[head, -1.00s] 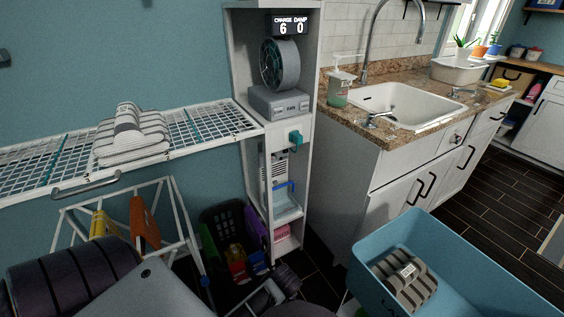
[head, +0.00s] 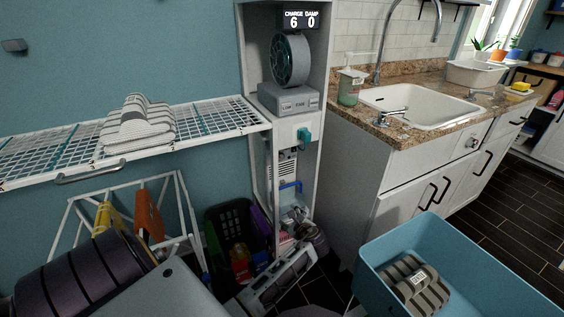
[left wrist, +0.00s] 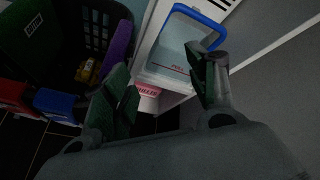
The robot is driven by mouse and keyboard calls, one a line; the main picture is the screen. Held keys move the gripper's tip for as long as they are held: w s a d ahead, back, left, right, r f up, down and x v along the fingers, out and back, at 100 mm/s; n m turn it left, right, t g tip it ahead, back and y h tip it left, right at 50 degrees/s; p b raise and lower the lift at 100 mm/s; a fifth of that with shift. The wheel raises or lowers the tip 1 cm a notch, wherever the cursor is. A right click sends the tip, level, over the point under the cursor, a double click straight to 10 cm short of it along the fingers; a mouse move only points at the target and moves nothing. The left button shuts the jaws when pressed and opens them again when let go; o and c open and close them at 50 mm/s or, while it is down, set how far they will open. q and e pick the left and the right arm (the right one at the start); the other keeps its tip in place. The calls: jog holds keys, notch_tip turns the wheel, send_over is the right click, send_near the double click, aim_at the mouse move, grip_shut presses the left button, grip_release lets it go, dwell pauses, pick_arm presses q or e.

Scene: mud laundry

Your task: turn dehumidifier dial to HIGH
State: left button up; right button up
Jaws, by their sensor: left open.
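The teal dial (head: 304,135) sits on the front of the narrow white tower (head: 284,128), below a grey box with a round fan. Its setting is too small to read. Lower in the tower is a white vented unit (head: 287,165) with a clear, blue-handled water bucket, also in the left wrist view (left wrist: 180,62). My left gripper (head: 294,240) is low in front of the tower, below the dial and apart from it. In the left wrist view the left gripper (left wrist: 162,65) is open and empty, its fingers either side of the bucket's lower part. My right gripper is not in view.
A display (head: 301,20) above the fan reads CHARGE 6, DAMP 0. A wire shelf (head: 215,118) with folded striped cloth juts out at left. A dark basket (head: 228,225) stands beside the tower. The sink counter (head: 395,125) and blue tub (head: 470,250) are at right.

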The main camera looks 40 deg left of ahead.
pick_arm(q)
jog(key=w+a+r+m+y+b, duration=0.1)
jog(key=w+a+r+m+y, duration=0.1)
jog(key=r, duration=0.4)
jog(key=w+a+r+m+t+y+b, duration=0.1)
jog(key=w+a+r+m+y, duration=0.2)
jog(key=w+r, duration=0.4)
jog(key=shift+w+a+m+y, duration=0.15)
jog(key=shift+a+m+y, duration=0.2)
jog(key=shift+m, duration=0.55)
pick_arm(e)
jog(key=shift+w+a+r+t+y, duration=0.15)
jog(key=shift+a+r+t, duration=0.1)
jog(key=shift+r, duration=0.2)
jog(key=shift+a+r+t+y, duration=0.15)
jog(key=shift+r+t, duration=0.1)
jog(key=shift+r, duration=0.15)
